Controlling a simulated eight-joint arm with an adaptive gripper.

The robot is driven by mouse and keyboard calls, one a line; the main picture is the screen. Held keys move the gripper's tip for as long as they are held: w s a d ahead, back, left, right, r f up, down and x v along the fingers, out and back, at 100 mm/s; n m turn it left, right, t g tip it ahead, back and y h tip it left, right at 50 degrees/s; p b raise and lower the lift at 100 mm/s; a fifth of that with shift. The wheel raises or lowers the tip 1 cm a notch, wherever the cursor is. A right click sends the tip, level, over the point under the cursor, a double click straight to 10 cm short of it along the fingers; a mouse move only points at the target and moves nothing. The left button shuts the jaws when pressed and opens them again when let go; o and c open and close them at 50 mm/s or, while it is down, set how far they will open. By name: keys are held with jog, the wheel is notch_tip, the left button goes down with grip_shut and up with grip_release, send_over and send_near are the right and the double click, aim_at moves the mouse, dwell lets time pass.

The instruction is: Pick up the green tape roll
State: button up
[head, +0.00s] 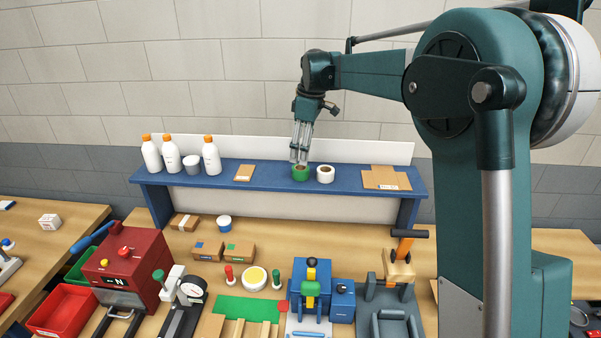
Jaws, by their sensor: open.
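The green tape roll (300,174) lies flat on the blue shelf (210,181), near its middle. Its brown core shows at the top. My gripper (300,156) points down directly over the roll, with its fingertips at or just above the roll's top. It is open and holds nothing. The fingers hide part of the roll's far side. I cannot tell from this view whether the fingertips touch the roll.
A white tape roll (325,175) stands close on the right. Flat cardboard (385,178) lies farther right, and a small brown piece (244,173) lies left. White bottles (211,157) and a grey cup (192,164) stand at the shelf's left. Machines fill the bench below.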

aim_at(301, 169)
jog(key=shift+f, duration=0.1)
jog(key=shift+a+f, duration=0.15)
jog(key=shift+f, duration=1)
jog(key=shift+f, duration=0.15)
jog(key=shift+a+f+p, duration=0.15)
jog(key=shift+f+p, duration=0.05)
jog(key=shift+f, duration=1.05)
jog(key=shift+a+f+p, duration=0.15)
jog(key=shift+f, duration=1.05)
jog(key=c, duration=1)
